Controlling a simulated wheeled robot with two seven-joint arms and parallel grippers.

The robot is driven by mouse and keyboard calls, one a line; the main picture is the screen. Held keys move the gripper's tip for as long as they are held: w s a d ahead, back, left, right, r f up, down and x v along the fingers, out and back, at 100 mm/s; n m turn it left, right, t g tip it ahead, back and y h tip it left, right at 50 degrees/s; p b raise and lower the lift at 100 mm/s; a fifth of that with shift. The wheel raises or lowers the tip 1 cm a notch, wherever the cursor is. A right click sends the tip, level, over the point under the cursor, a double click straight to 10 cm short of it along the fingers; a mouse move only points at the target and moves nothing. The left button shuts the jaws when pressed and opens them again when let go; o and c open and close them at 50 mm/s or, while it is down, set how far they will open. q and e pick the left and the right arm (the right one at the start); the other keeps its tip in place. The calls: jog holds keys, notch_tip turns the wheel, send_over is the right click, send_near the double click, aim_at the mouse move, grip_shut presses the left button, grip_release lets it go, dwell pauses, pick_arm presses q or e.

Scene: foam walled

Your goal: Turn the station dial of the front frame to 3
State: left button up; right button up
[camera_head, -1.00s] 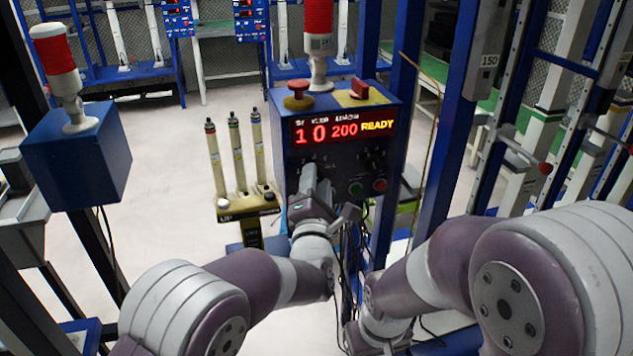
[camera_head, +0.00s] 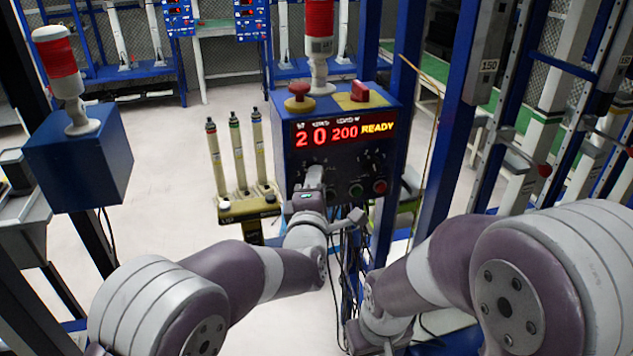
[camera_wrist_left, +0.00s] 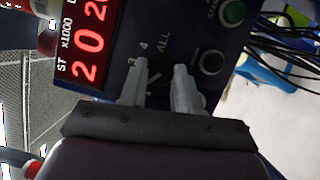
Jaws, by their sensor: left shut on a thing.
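The front frame's blue control box (camera_head: 285,155) faces me, with a red display (camera_head: 343,131) reading 2, 0, 200 and READY. My left gripper (camera_head: 315,174) is at the lower left of the box's face, hiding the station dial in the head view. In the left wrist view, the fingers of this gripper (camera_wrist_left: 163,78) are shut on the dark station dial (camera_wrist_left: 155,84), one on each side. The marks 3, 4 and ALL show beside the dial. The display (camera_wrist_left: 88,42) shows 2 there too. My right arm is at the right, but its gripper is out of sight.
A green button (camera_head: 356,190) and a red-ringed button (camera_head: 380,186) sit right of my left gripper. A red mushroom button (camera_head: 299,91) and a red switch (camera_head: 360,90) are on top. A stand with several cylinders (camera_head: 237,155) is close at left; cables hang below the box.

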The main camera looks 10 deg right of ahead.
pick_arm(q)
jog(key=shift+d+r+m+g+y+p, duration=0.1)
jog(key=shift+m+g+y+p, duration=0.4)
jog(key=shift+m+p, duration=1.35)
jog(key=shift+r+m+g+y+p, duration=0.1)
jog(key=shift+m+g+y+p, duration=0.4)
jog(key=shift+m+p, duration=1.3)
jog(key=shift+d+r+m+g+y+p, duration=0.1)
jog(key=shift+m+g+y+p, duration=0.55)
jog(key=shift+p, duration=2.15)
jog(key=shift+h, duration=0.25)
jog(key=shift+a, duration=0.1)
jog(key=o, duration=1.1)
jog(key=shift+c, duration=0.2)
